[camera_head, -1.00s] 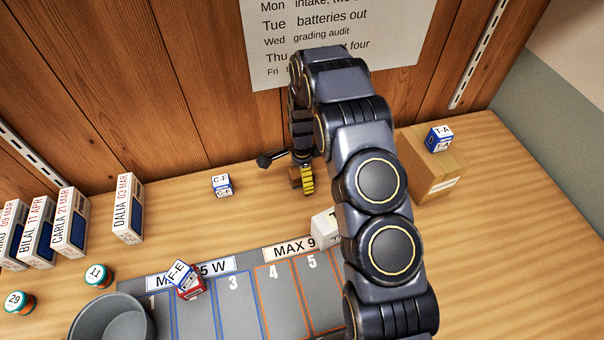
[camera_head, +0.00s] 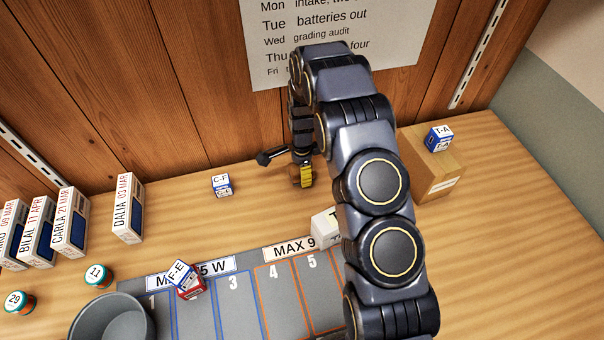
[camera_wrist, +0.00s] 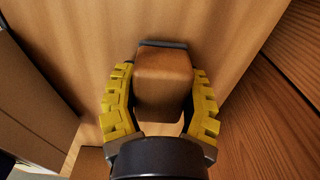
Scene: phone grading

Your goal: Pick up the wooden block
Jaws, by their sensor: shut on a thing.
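The wooden block (camera_wrist: 163,85) is a plain brown cube between the two yellow fingers of my gripper (camera_wrist: 162,92) in the wrist view. The fingers are shut on it from both sides. In the head view, my gripper (camera_head: 303,176) is at the back of the table near the wooden wall. There the wooden block (camera_head: 294,173) shows only as a small brown patch beside the yellow finger, mostly hidden. I cannot tell whether it touches the table.
A cardboard box (camera_head: 428,172) with a blue-and-white cube (camera_head: 439,139) on top stands to the right. Another small cube (camera_head: 222,185) is on the table to the left. A grey numbered tray (camera_head: 238,300), a white block (camera_head: 325,228) and a grey bowl (camera_head: 112,320) are in front.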

